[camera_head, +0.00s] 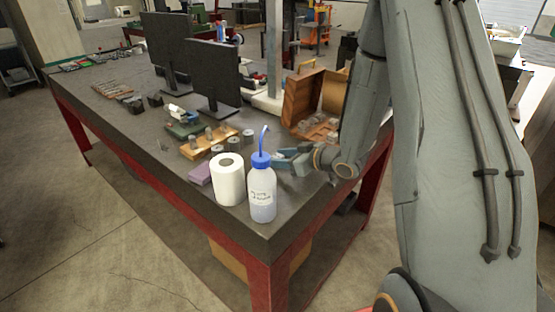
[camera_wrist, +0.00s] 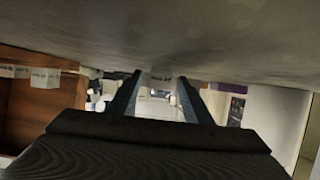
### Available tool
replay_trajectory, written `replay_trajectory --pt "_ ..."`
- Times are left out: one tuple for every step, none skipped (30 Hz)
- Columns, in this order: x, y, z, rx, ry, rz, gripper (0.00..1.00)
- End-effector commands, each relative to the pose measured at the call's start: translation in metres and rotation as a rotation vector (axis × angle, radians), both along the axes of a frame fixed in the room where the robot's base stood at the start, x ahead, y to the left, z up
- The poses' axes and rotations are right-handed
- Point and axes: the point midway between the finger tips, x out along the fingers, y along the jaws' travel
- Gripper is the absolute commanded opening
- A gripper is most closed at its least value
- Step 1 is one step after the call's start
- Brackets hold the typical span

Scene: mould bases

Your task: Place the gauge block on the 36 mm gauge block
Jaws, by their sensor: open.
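My gripper (camera_head: 285,161) is low over the near right part of the bench, right behind the white bottle in the head view. In the wrist view its two dark fingers (camera_wrist: 158,98) stand apart with nothing clamped. A small pale labelled block (camera_wrist: 160,79) shows beyond and between the fingertips, against the bench top. Two more pale labelled blocks (camera_wrist: 43,75) show at the left, by a wooden case. The labels are too small to read, so I cannot tell which is the 36 mm gauge block. In the head view small grey blocks (camera_head: 313,126) sit at the wooden case.
The wrist view looks upside down, with the bench top (camera_wrist: 170,30) above. The open wooden case (camera_head: 300,97) stands behind my gripper. A wash bottle (camera_head: 262,196) and paper roll (camera_head: 227,182) stand close in front-left. Two monitors (camera_head: 212,72) stand farther left.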

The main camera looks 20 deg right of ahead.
Motion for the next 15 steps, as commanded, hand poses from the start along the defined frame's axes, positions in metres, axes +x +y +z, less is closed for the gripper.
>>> replay_trajectory --pt "-0.0001 -0.0003 0.0 0.0 0.0 0.0 0.45" --pt "-0.0001 -0.0003 0.0 0.0 0.0 0.0 0.4" --pt "-0.0001 -0.0004 0.0 0.0 0.0 -0.001 0.34" --pt "-0.0001 -0.0006 0.0001 0.0 0.0 -0.001 0.28" --pt "-0.0002 -0.0006 0.0001 0.0 0.0 -0.001 0.23" --pt "-0.0002 -0.0006 0.0001 0.0 0.0 -0.001 0.17" --pt "-0.0002 -0.0007 0.0001 0.0 0.0 -0.001 0.12" --pt "-0.0002 -0.0008 0.0001 0.0 0.0 -0.001 0.07" --pt "-0.0002 -0.0008 0.0001 0.0 0.0 -0.001 0.0" --pt "-0.0003 -0.0008 0.0002 0.0 0.0 -0.001 0.0" --pt "0.0 -0.0009 0.0005 0.0 -0.001 -0.001 0.0" --pt "0.0 -0.0009 0.0005 0.0 -0.001 -0.001 0.0" --pt "0.0 -0.0009 0.0005 0.0 -0.001 -0.001 0.0" --pt "0.0 -0.0009 0.0005 0.0 -0.001 -0.001 0.0" --pt "-0.0001 -0.0009 0.0006 0.0 -0.001 -0.001 0.0"
